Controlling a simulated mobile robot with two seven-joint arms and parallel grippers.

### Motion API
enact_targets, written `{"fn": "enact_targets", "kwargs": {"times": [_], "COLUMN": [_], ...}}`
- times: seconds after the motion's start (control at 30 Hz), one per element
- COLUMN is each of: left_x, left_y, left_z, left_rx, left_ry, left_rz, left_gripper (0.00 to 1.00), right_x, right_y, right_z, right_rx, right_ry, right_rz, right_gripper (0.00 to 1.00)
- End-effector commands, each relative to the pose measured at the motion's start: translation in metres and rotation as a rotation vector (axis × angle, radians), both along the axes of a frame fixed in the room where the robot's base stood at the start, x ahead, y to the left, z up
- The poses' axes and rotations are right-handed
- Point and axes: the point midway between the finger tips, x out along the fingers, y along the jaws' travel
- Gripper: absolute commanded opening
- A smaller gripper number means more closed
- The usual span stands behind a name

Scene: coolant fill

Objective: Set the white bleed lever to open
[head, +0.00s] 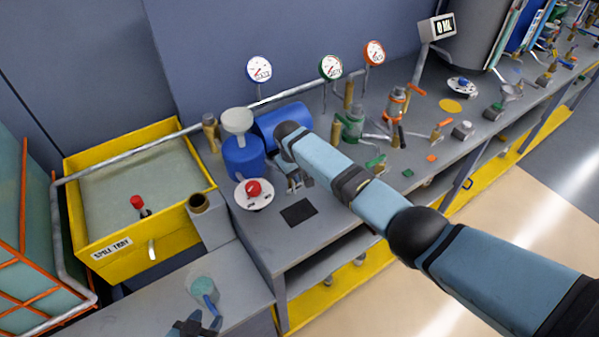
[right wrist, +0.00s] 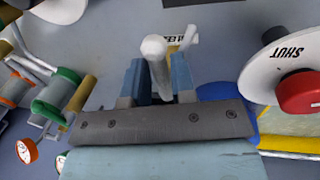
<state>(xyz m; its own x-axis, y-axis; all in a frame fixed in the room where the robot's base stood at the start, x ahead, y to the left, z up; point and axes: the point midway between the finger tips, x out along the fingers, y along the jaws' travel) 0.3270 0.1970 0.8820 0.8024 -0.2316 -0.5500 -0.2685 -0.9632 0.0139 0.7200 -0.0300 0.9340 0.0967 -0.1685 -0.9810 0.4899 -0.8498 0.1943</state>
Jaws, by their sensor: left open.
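The white bleed lever (right wrist: 156,58) shows in the right wrist view, its rounded tip pointing up the picture between the two blue fingers. My right gripper (right wrist: 160,80) looks shut on it, with a finger close on each side. A partly hidden label (right wrist: 174,40) lies behind the lever; its setting cannot be read. In the head view my right gripper (head: 296,182) is low over the bench, beside the blue tank, and my arm hides much of the spot.
A white dial with a red knob (head: 253,188), marked SHUT, is close to the right gripper. A blue tank (head: 280,122) and blue pump with white funnel (head: 238,122) stand behind. The yellow spill tray (head: 120,262) is at left. Green and orange valves (head: 352,124) stand farther right.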

Motion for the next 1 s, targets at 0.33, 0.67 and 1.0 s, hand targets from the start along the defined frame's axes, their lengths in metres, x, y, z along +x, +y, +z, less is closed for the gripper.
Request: {"fn": "enact_targets", "kwargs": {"times": [0.33,0.67,1.0], "left_x": [0.0,0.0,0.0], "left_y": [-0.001,-0.001,0.0], "left_z": [0.0,0.001,-0.004], "left_rx": [-0.001,-0.001,-0.002], "left_ry": [0.001,0.0,-0.001], "left_rz": [-0.002,-0.001,0.0], "left_gripper": [0.43,0.43,0.43], "right_x": [0.0,-0.004,-0.011], "right_y": [0.0,0.008,0.02], "right_z": [0.0,0.043,0.114], "right_rx": [0.0,0.003,0.002], "right_ry": [-0.001,-0.003,-0.003], "right_rz": [0.002,0.004,0.003], "right_gripper": [0.45,0.45,0.45]}}
